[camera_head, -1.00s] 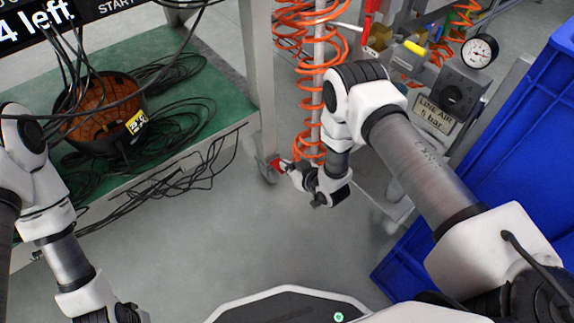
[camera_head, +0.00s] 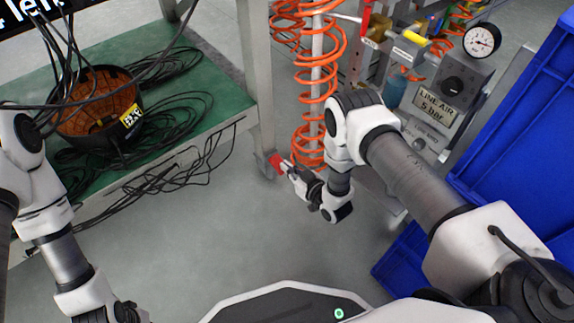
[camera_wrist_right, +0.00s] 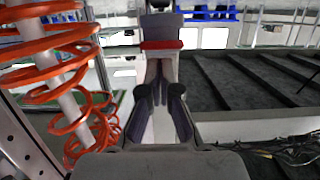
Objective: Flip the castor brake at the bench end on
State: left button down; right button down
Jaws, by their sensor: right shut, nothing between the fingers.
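The castor (camera_head: 264,165) is at the foot of the bench leg, with its red brake lever (camera_head: 277,161) facing my right gripper. My right gripper (camera_head: 289,168) is shut and empty, low over the floor, with its fingertips at or very near the lever. In the right wrist view, the red lever (camera_wrist_right: 161,44) lies straight beyond the fingers (camera_wrist_right: 160,72), with the grey castor (camera_wrist_right: 157,24) behind it. I cannot tell whether the fingertips touch the lever. My left arm enters at the left of the head view; its gripper is out of the picture.
The green-topped bench (camera_head: 215,105) carries a dark bowl (camera_head: 132,93) and black cables, some hanging below its edge. An orange coiled hose (camera_head: 318,75) hangs close to my right gripper. The air panel (camera_head: 440,105) and blue crates (camera_head: 510,130) stand at right. The floor (camera_head: 200,240) in front is clear.

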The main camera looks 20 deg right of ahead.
jog(key=shift+f, duration=0.6)
jog(key=shift+s+f, duration=0.1)
jog(key=shift+f, duration=0.05)
jog(key=v, duration=1.2)
dwell(0.4)
